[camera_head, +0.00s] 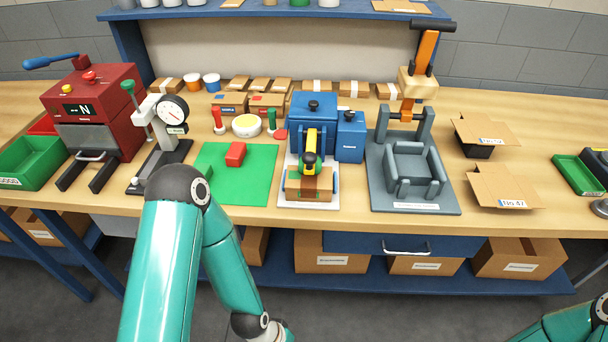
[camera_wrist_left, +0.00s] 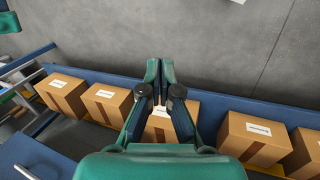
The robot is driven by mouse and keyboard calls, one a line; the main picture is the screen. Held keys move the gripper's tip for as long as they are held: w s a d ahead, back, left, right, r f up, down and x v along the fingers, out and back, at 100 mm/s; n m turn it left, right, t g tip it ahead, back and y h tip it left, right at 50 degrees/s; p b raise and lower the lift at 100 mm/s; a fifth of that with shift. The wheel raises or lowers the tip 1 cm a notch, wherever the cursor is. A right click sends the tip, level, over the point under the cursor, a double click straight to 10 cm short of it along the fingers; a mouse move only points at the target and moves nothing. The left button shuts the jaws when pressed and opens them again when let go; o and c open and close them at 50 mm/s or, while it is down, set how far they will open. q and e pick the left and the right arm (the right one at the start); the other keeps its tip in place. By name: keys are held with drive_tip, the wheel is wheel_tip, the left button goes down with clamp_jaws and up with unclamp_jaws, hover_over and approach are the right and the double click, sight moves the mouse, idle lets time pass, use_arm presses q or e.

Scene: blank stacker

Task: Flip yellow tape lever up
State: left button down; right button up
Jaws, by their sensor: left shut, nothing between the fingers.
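The yellow tape lever (camera_head: 310,150) with a black end stands at the front of a blue machine (camera_head: 313,112) in the middle of the bench. It sits above a small brown box (camera_head: 309,184) on a white base plate (camera_head: 287,198). My left gripper (camera_wrist_left: 160,62) is shut and empty in the left wrist view, over the floor and lower shelf. In the head view my left arm bends down in front of the bench, with its wrist at the bottom edge. Only a teal link of my right arm shows at the bottom right; its gripper is out of view.
A green mat (camera_head: 213,183) with a red block (camera_head: 235,154) lies left of the machine. A grey press fixture (camera_head: 410,165) stands to its right, a dial gauge stand (camera_head: 165,130) further left. Below are a blue drawer (camera_head: 350,243) and several shelf boxes (camera_wrist_left: 258,138).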

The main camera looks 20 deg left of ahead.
drive_tip(key=shift+o, duration=0.3)
use_arm(q)
wheel_tip(320, 180, up, 7)
drive_tip(key=w+d+m+g+b, duration=0.1)
drive_tip(key=w+d+m+b, duration=0.15)
drive_tip(key=m, duration=1.05)
drive_tip(key=m+t+y+b, duration=0.3)
drive_tip(key=m+t+y, duration=0.5)
drive_tip(key=m+t, duration=1)
approach(306, 170)
wheel_tip(306, 170, up, 5)
drive_tip(key=s+d+m+g, duration=0.1)
drive_tip(key=s+m+g, duration=0.1)
drive_tip(key=m+g, duration=0.2)
drive_tip(key=shift+w+d+f, duration=0.1)
drive_tip(key=shift+f, duration=0.05)
use_arm(e)
wheel_tip(306, 170, down, 5)
drive_tip(key=shift+f, duration=0.1)
use_arm(q)
drive_tip(key=x, duration=1)
drive_tip(key=shift+f, duration=0.2)
